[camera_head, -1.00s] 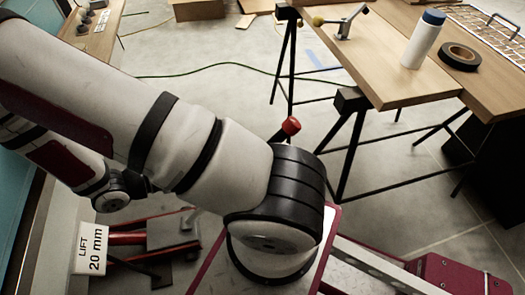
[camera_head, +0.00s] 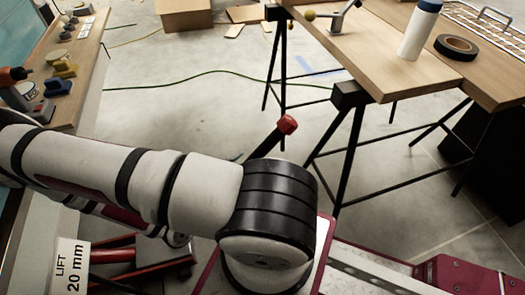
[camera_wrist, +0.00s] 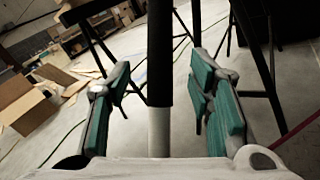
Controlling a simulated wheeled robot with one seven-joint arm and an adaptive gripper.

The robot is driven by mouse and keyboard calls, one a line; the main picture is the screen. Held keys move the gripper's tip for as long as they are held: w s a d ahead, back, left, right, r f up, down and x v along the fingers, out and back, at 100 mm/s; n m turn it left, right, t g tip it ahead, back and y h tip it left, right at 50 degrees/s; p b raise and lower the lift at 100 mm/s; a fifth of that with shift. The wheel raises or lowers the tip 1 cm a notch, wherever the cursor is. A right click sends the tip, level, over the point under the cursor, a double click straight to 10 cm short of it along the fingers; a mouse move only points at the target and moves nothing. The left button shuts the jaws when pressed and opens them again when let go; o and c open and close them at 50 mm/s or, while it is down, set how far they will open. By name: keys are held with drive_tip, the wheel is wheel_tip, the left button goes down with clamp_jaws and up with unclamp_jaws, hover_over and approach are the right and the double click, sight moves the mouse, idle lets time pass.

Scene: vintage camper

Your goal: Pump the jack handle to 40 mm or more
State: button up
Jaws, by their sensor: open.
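The jack handle shows in the head view as a dark rod with a red grip (camera_head: 287,124), leaning up to the right; its lower part is hidden behind my arm. Red jack parts (camera_head: 112,256) lie at the lower left, beside a sign (camera_head: 70,268) reading "LIFT 20 mm". In the wrist view my gripper (camera_wrist: 160,72) is open, with green pads on both sides of an upright rod (camera_wrist: 160,120), black above and pale below, apparently the handle. Gaps show on both sides of the rod; its depth relative to the pads is unclear. My gripper is hidden in the head view.
A wooden trestle table (camera_head: 390,65) with a white bottle (camera_head: 419,32) and black tape roll (camera_head: 456,47) stands at the upper right. A bench (camera_head: 88,60) with small items is at the left. A cable (camera_head: 215,72) crosses the open floor.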

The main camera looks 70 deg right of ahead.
drive_tip(key=b+x, duration=0.1)
drive_tip(key=x, duration=0.7)
drive_tip(key=shift+f, duration=0.1)
clamp_jaws()
